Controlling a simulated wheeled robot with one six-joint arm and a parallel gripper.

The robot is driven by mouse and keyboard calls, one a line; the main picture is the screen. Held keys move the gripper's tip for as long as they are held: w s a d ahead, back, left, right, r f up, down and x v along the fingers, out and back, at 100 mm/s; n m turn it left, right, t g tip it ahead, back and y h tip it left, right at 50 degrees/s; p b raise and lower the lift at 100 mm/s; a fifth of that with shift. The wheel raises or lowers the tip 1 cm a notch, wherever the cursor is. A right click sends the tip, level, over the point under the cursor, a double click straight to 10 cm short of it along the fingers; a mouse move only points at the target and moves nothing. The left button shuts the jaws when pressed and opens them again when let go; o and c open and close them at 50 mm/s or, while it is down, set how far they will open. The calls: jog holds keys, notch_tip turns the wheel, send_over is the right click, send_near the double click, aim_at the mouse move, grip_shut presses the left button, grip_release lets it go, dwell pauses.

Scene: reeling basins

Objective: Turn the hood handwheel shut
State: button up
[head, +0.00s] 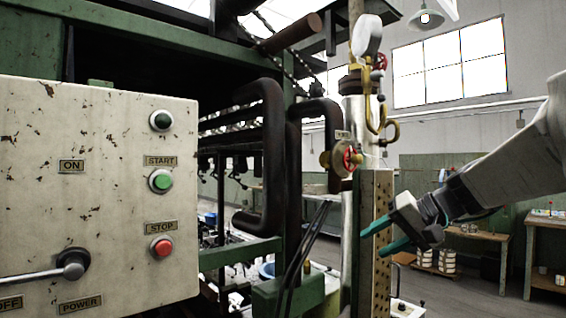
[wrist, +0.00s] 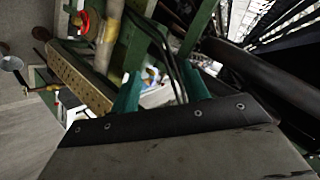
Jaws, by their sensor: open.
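A red handwheel (head: 352,158) sits on a brass valve on the pale vertical pipe, below a small label plate. A second red wheel (head: 381,62) is higher up, beside the gauge. I cannot tell from the labels which one is the hood handwheel. A red wheel also shows at upper left in the wrist view (wrist: 84,22). My gripper (head: 374,241) is open and empty, below and a little right of the lower wheel, apart from it. In the wrist view, its two teal fingers (wrist: 162,82) are spread with nothing held between them.
A perforated tan post (head: 376,215) stands beside my fingers. Dark bent pipes (head: 273,150) are left of the valve. A control panel (head: 95,190) with buttons and a lever fills the left. Benches (head: 475,238) stand at the back right, with open floor before them.

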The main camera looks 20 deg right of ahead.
jog(key=w+d+r+n+t, duration=0.1)
jog(key=w+d+r+t, duration=0.1)
jog(key=d+r, duration=0.25)
jog(key=w+d+r+t, duration=0.3)
jog(key=r, duration=0.3)
jog(key=n+t, duration=0.2)
jog(key=t, duration=0.1)
send_near(361, 160)
jog(key=w, duration=0.2)
jog(key=shift+n, duration=0.3)
jog(key=x, duration=0.7)
jog(key=shift+w+a+r, duration=0.15)
jog(key=shift+a, duration=0.2)
jog(key=c, duration=1)
